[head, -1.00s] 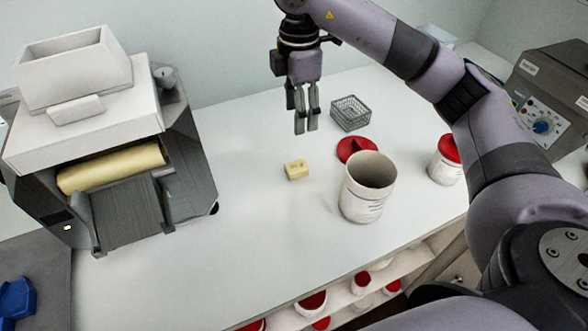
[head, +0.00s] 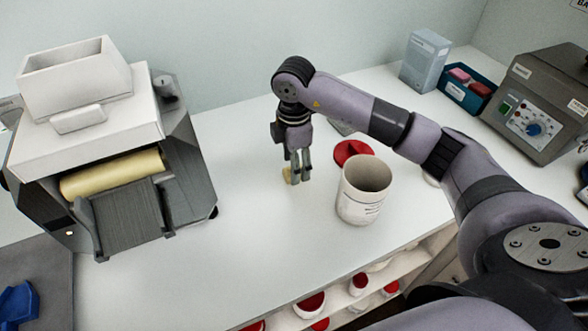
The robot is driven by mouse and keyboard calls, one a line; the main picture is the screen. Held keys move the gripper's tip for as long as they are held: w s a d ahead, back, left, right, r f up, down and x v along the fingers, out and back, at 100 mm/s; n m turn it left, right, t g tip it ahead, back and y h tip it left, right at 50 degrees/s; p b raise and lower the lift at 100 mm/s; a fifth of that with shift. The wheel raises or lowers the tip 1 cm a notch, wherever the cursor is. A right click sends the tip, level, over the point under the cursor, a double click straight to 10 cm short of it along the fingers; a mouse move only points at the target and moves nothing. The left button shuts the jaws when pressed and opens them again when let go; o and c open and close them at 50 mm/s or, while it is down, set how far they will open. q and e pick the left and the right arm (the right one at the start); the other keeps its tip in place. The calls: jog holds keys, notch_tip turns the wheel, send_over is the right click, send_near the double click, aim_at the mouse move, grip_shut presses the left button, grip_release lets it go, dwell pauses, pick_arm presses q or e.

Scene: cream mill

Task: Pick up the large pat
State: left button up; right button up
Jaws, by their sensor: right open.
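The large pat (head: 287,175) is a small yellow block on the white counter, left of the open jar. Most of it is hidden behind the fingers of my right gripper (head: 298,179). The right gripper points straight down at counter height, open, its fingertips at the pat. Whether the fingers are on both sides of the pat or just in front of it, I cannot tell. My left gripper is not in view.
An open white jar (head: 362,205) stands close to the right of the gripper, with a red lid (head: 353,151) behind it. A mill with a yellow roller (head: 113,173) stands at left. A grey control box (head: 540,105) and blue bin (head: 467,90) are at right. The front counter is clear.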

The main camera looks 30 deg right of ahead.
jog(key=shift+f, duration=0.95)
jog(key=c, duration=1.2)
